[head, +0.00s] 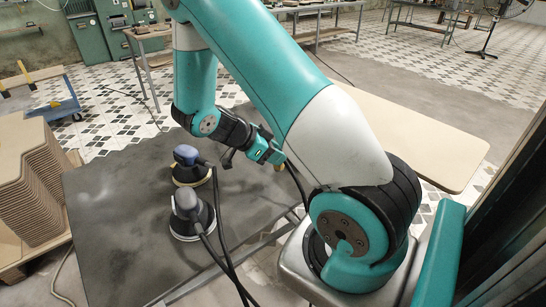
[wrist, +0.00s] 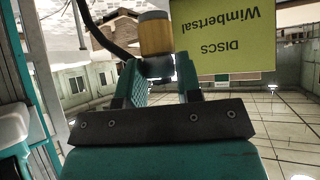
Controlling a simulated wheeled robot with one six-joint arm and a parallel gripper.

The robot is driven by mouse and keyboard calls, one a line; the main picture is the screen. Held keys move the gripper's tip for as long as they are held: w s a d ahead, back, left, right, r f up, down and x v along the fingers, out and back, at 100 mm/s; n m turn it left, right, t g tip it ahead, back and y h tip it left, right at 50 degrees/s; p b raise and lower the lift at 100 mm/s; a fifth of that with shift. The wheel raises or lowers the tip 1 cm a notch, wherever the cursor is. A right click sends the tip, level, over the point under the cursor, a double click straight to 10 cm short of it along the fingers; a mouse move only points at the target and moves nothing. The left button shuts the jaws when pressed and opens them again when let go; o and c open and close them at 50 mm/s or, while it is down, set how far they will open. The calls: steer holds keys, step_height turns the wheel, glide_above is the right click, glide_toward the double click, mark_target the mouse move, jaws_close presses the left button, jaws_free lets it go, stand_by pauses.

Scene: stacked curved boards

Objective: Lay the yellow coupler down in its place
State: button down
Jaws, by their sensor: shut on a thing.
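The yellow coupler (wrist: 155,34), a short yellow-orange cylinder with grey ends, is between the fingertips of my gripper (wrist: 161,70) in the wrist view. My gripper is shut on it. A dark hose (wrist: 112,44) runs up and left from beside the coupler. In the head view my gripper (head: 277,158) is over the right part of the dark table (head: 110,250), and a small yellow bit shows at its tip. The coupler's place cannot be made out; my arm hides part of the table.
Two sanders, one blue-topped (head: 187,156) and one grey (head: 186,206), stand on the table with black hoses (head: 218,225) trailing forward. Stacked curved boards (head: 27,180) are at left. A beige tabletop (head: 420,140) lies behind my arm. A yellow label (wrist: 228,45) shows upside down.

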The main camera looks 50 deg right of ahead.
steer(key=shift+r, duration=0.15)
step_height(320, 180, down, 7)
steer(key=b, duration=0.6)
steer(key=shift+r+b, duration=0.1)
steer(key=shift+b, duration=0.2)
steer(key=shift+f+b, duration=0.55)
steer(key=c, duration=0.7)
jaws_free()
steer(key=v, duration=1.7)
steer(key=shift+a+r, duration=0.15)
steer(key=shift+r, duration=0.05)
